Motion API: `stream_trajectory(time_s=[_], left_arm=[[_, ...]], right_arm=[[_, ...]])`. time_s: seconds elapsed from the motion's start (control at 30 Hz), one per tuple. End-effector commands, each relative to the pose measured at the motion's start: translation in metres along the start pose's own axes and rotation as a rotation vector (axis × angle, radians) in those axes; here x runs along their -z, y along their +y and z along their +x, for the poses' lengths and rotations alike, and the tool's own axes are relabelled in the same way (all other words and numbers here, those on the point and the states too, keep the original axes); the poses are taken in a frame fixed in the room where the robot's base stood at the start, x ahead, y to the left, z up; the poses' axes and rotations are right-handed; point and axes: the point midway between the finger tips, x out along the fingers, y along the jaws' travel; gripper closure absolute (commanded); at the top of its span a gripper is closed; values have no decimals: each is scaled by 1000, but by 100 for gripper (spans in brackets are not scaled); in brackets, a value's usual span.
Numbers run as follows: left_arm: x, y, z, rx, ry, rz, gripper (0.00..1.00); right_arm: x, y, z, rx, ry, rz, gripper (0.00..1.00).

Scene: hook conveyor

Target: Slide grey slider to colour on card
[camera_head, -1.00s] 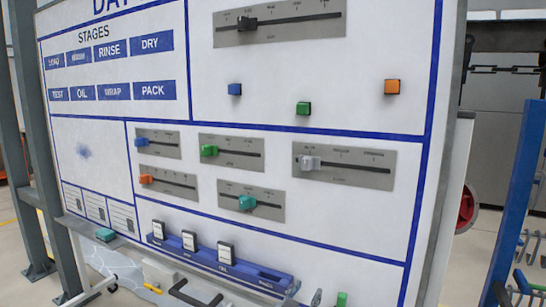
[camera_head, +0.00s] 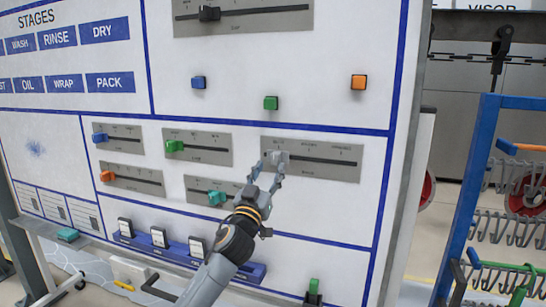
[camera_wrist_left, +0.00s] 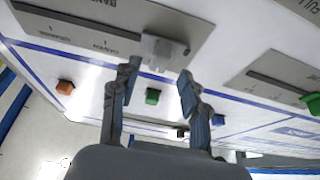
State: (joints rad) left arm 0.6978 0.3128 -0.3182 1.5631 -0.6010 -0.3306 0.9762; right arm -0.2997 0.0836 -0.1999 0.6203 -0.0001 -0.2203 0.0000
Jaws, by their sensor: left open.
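The grey slider (camera_head: 279,157) sits near the left end of its slot on a grey plate (camera_head: 335,172) on the white board. In the left wrist view the grey slider (camera_wrist_left: 162,50) is just ahead of the fingertips. My left gripper (camera_head: 271,171) is open in front of it; in the wrist view its two fingers (camera_wrist_left: 158,78) stand apart with nothing held. I cannot tell whether they touch the slider. Several small white cards, one of them in the middle (camera_head: 158,237), stand in a blue holder (camera_head: 250,272) below; their print is too small to read. My right gripper is not in view.
Other sliders, blue (camera_head: 100,138), green (camera_head: 175,146), orange (camera_head: 107,176) and teal (camera_head: 217,198), sit to the left. Blue (camera_head: 198,82), green (camera_head: 271,103) and orange (camera_head: 358,82) blocks protrude above. A blue rack (camera_head: 480,170) with hooks stands at right.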

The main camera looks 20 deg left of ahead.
Motion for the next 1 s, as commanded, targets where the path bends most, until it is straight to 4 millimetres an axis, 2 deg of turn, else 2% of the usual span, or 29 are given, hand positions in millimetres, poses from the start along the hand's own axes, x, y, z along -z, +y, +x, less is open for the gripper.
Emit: stream_trajectory(time_s=[0.1, 0.3, 0.67, 0.8, 0.9, 1.0], left_arm=[[1, 1, 21, -1, -1, -1, 55], [0, 1, 38, -1, 0, -2, 55], [-1, 1, 41, -1, -1, -1, 55], [-1, 1, 41, -1, -1, -1, 83], [-1, 1, 41, -1, -1, -1, 100], [-1, 0, 41, -1, -1, -1, 100]], right_arm=[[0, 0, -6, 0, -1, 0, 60], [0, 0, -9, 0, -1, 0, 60], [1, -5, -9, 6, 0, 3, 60], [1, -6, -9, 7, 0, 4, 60], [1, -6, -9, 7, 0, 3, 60], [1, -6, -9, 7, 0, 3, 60]])
